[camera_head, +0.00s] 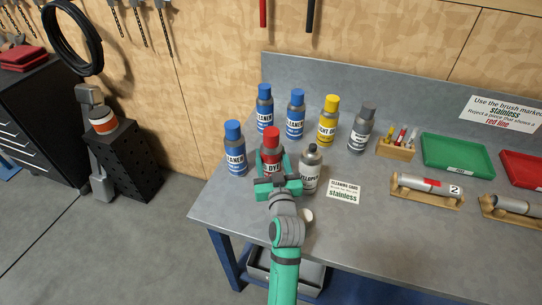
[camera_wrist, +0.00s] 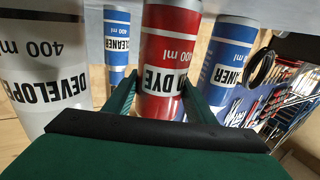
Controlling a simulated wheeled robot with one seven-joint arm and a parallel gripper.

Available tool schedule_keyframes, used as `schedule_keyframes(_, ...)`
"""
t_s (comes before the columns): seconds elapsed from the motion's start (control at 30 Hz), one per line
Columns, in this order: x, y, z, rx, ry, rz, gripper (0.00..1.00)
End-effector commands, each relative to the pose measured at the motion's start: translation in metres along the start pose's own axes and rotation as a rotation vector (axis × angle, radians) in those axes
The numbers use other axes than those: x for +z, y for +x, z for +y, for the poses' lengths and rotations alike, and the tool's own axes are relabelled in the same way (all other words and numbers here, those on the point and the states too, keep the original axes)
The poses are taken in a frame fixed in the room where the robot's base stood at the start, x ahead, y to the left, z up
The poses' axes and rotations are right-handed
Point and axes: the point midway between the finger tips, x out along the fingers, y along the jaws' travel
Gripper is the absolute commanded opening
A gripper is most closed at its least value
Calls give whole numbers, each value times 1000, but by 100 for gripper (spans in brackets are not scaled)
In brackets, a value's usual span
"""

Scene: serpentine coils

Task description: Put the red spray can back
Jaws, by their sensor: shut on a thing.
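The red spray can (camera_head: 271,146), labelled as a dye, stands upright near the left end of the grey workbench. My gripper (camera_head: 274,172) is around it, with one green finger on each side. In the wrist view the red can (camera_wrist: 169,55) sits between the two fingers (camera_wrist: 160,100), which are shut on it. I cannot tell whether its base touches the bench. A white developer can (camera_head: 311,168) stands close on the right, and a blue cleaner can (camera_head: 235,150) close on the left.
Behind stand two more blue cleaner cans (camera_head: 296,113), a yellow can (camera_head: 328,120) and a grey-capped can (camera_head: 361,131). A small white round piece (camera_head: 307,215) and a stainless sign (camera_head: 344,192) lie in front. Green tray (camera_head: 457,153) and cylinders on wooden stands (camera_head: 427,189) are to the right.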

Motion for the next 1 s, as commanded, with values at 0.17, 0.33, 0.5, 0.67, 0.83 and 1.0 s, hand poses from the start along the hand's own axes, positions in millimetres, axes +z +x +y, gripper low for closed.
schedule_keyframes(0.17, 1, 0, 0, 0, 0, 2, 0)
schedule_keyframes(0.33, 3, 0, 0, 0, 0, 0, 69)
schedule_keyframes(0.5, 3, 0, 1, 1, 0, 0, 69)
schedule_keyframes(0.67, -1, -1, 0, -1, 0, 0, 69)
schedule_keyframes(0.83, 0, -24, -2, -4, 1, -1, 69)
schedule_keyframes(1.0, 1, -58, -3, -4, 1, -2, 69)
